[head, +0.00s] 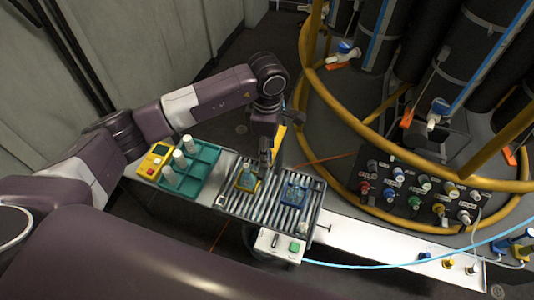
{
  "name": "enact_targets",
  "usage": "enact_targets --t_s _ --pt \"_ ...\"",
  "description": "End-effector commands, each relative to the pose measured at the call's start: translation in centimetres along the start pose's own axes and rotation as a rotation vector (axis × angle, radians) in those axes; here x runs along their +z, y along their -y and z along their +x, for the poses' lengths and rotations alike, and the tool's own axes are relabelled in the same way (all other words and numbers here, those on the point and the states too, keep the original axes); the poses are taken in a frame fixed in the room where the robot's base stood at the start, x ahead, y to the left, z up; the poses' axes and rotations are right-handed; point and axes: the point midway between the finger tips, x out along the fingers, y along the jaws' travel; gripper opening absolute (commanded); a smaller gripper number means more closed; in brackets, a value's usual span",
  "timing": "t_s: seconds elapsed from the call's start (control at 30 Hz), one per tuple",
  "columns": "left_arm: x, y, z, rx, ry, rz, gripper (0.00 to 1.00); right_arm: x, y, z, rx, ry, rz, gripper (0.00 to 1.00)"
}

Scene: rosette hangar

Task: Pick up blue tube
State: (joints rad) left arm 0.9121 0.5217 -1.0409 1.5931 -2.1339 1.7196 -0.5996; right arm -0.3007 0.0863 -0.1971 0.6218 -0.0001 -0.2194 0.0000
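A blue holder (297,185) sits on the roller tray. A small pale piece seems to stand in it, but I cannot make out a separate blue tube there. A thin light-blue hose (390,263) runs from near the white control box to the right. A yellow holder (247,179) with a blue-grey piece in it sits left of the blue holder. My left gripper (266,160) points down just above the tray's back edge, between the two holders. Its fingers are too small and dark to tell whether they are open. My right gripper is out of view.
A green rack (205,154) with several white vials and a yellow device (155,160) stand left of the roller tray (262,207). A white control box (280,246) is in front. A yellow ring rail (306,75) and a knob panel (420,193) lie to the right.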

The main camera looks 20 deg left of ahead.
Motion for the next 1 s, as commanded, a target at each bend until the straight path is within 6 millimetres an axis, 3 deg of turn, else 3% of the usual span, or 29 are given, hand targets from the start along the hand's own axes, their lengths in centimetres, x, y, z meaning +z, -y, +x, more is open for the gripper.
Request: enact_targets --t_s 0.3,0.63,1.0 --pt "0.00 0.01 0.70 0.000 0.000 0.000 0.39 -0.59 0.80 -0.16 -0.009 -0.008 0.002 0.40" --pt "0.00 0.01 0.65 0.000 0.000 -0.001 0.04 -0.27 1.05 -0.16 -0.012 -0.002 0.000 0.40" --pt "0.01 -0.07 0.17 0.002 0.001 -0.001 0.04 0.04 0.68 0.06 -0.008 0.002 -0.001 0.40"
